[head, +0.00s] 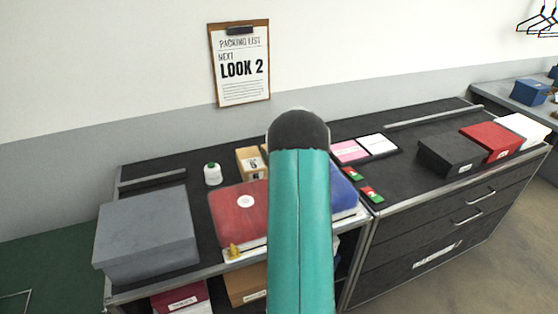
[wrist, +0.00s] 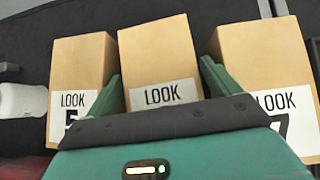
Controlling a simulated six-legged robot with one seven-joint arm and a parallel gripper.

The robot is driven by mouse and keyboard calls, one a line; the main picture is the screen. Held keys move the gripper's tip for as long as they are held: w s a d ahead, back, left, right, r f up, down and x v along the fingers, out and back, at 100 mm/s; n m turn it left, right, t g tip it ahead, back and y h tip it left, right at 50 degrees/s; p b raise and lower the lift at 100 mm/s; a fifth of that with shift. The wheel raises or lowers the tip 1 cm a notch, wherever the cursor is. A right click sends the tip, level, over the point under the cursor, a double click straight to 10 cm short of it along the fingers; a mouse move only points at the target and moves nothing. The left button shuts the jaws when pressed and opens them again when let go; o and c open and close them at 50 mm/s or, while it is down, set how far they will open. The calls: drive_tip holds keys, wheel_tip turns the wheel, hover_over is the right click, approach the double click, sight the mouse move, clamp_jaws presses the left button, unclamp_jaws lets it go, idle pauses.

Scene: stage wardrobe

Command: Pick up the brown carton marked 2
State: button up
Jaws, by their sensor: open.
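In the wrist view three brown cartons stand in a row. The left carton (wrist: 80,65) reads LOOK 5, and the right carton (wrist: 262,60) reads LOOK with a 7. The middle carton (wrist: 158,52) reads LOOK, but its number is hidden behind my gripper, so I cannot tell whether it is 2. My gripper (wrist: 163,82) is open, with one green finger on each side of the middle carton; contact is unclear. In the head view one brown carton (head: 246,164) shows beside my arm, which hides the others.
A white thread spool (head: 212,175) stands left of the cartons. A grey box (head: 147,235) and a red garment (head: 238,210) are in front. A clipboard (head: 241,85) on the wall reads LOOK 2. Black, red and white boxes are at right.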

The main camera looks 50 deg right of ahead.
drive_tip(key=c, duration=0.9)
